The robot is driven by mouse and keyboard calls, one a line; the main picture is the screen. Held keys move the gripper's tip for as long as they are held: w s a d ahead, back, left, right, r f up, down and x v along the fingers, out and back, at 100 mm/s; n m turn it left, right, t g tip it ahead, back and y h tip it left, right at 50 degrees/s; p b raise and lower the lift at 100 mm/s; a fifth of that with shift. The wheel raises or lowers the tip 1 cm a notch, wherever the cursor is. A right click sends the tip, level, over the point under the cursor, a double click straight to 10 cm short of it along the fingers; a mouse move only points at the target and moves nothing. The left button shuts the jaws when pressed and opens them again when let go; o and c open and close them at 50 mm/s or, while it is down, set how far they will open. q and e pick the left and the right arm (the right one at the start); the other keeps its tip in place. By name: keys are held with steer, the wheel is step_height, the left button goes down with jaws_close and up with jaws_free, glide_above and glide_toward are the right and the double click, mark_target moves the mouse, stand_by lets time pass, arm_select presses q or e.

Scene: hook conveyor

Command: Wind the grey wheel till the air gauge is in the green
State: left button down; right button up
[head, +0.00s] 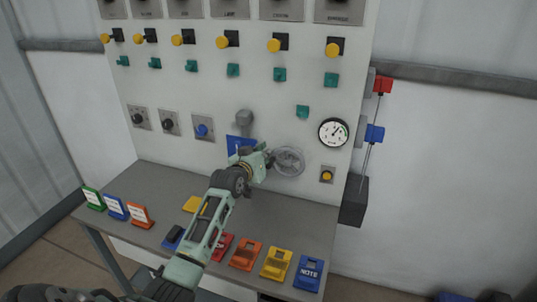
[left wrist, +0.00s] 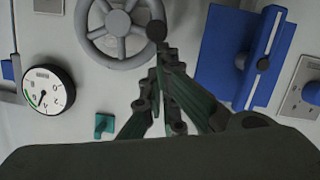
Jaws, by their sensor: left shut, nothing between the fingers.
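The grey wheel (head: 288,161) is a spoked handwheel on the upright panel. It also shows at the top of the left wrist view (left wrist: 118,45), with a dark round knob (left wrist: 157,31) by its rim. The round white air gauge (head: 333,132) is right of and above the wheel, and shows at the left in the wrist view (left wrist: 48,90). It has a green band near its edge; the needle's exact reading is too small to tell. My left gripper (head: 267,158) is shut and empty, its fingertips close to the knob. Contact cannot be told. My right gripper is not in view.
A blue plate with a lever (left wrist: 225,50) sits close beside the gripper. The grey shelf (head: 160,180) below carries several coloured tags, such as the blue note tag (head: 308,273). Red (head: 383,84) and blue (head: 374,133) handles stick out from the panel's right side.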

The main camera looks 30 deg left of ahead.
arm_select(q)
step_height(320, 180, down, 8)
steer(key=a+n+t+h+b, duration=0.2)
steer(key=n+b, duration=0.7)
steer(key=b, duration=0.2)
steer(key=shift+s+h, duration=0.25)
steer(key=shift+h, duration=0.05)
steer(key=shift+b, duration=0.3)
steer(key=s+r, duration=0.1)
steer(key=s, duration=1.1)
